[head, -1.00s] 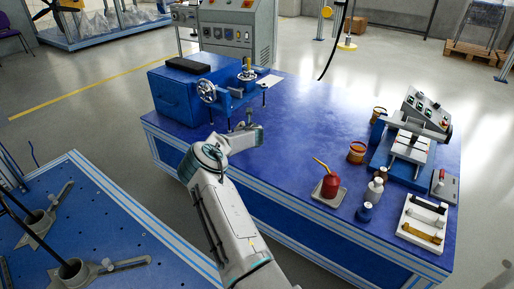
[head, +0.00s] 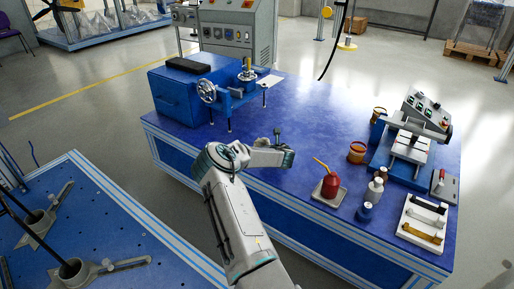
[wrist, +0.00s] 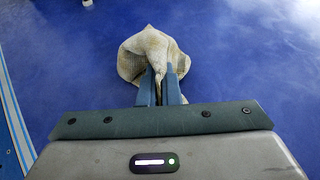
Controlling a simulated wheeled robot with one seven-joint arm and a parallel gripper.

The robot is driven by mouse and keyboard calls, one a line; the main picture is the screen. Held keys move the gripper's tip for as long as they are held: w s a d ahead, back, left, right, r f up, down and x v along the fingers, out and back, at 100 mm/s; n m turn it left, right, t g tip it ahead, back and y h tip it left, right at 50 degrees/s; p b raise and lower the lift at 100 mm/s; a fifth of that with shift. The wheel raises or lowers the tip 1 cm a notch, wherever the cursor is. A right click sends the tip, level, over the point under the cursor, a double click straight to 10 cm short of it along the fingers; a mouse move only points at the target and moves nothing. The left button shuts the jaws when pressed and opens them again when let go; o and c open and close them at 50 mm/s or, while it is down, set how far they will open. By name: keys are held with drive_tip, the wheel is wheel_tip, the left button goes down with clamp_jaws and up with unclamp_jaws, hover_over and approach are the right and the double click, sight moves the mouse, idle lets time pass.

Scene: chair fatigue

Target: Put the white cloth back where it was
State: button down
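The white cloth (wrist: 135,57), a beige-white crumpled fabric, shows in the wrist view in front of my gripper (wrist: 162,80). The two fingers are close together with a fold of the cloth pinched between them. The rest of the cloth spreads and bunches around the fingertips. In the head view my gripper (head: 277,137) is over the left front part of the blue table (head: 305,110). I cannot make out the cloth in the head view. I cannot tell whether it touches the table.
A blue machine with a handwheel (head: 207,91) stands at the table's back left. A red oil can (head: 330,186), bottles (head: 374,190), an orange-brown pot (head: 357,153) and a control device (head: 424,112) stand to the right. The table middle is clear.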

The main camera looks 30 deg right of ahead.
drive_tip(key=c, duration=1.2)
unclamp_jaws()
